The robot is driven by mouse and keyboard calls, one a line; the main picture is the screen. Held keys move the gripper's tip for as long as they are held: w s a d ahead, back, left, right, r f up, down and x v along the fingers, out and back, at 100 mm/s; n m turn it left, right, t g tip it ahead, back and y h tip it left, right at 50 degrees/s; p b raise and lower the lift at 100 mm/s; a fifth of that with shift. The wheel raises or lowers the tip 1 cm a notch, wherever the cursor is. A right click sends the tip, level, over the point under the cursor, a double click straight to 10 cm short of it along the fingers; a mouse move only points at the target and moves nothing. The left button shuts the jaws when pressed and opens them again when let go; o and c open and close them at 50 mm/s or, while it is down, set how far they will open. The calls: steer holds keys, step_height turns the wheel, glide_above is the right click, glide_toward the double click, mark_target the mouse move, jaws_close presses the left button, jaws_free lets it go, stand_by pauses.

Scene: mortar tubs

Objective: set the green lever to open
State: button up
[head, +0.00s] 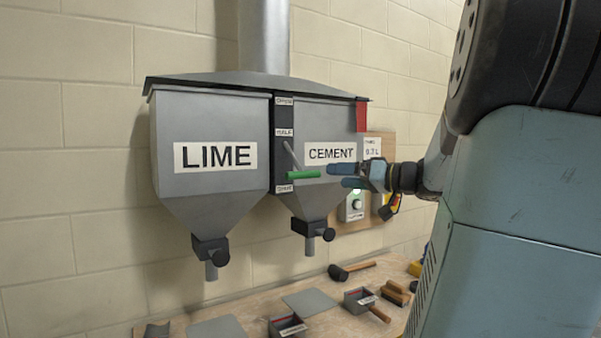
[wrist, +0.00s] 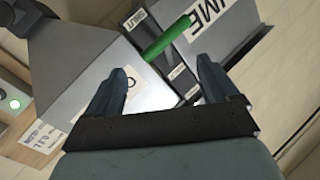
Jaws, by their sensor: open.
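The green lever (head: 304,175) sticks out from the dark slotted strip (head: 284,150) between the two hoppers. The strip carries the labels OPEN at the top, HALF in the middle and SHUT at the bottom. The lever sits low, a little above the SHUT label. My gripper (head: 342,176) is to the right of the lever, in front of the CEMENT hopper (head: 318,120). In the wrist view my gripper (wrist: 160,82) is open and empty, and the green lever (wrist: 168,37) lies just beyond the fingertips, between their lines. They look apart from it.
The LIME hopper (head: 212,185) hangs on the left, with a spout below each hopper. A panel with a lit green button (head: 356,192) is behind my gripper.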

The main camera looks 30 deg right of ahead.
mark_target(302, 172)
steer(key=shift+t, duration=0.4)
steer(key=x, duration=0.9)
steer(key=d+x, duration=0.1)
steer(key=x, duration=0.3)
steer(key=shift+w+r, duration=0.1)
steer(key=shift+w, duration=0.3)
steer(key=c, duration=1.3)
steer(key=shift+c, duration=0.2)
steer(key=shift+a, duration=0.1)
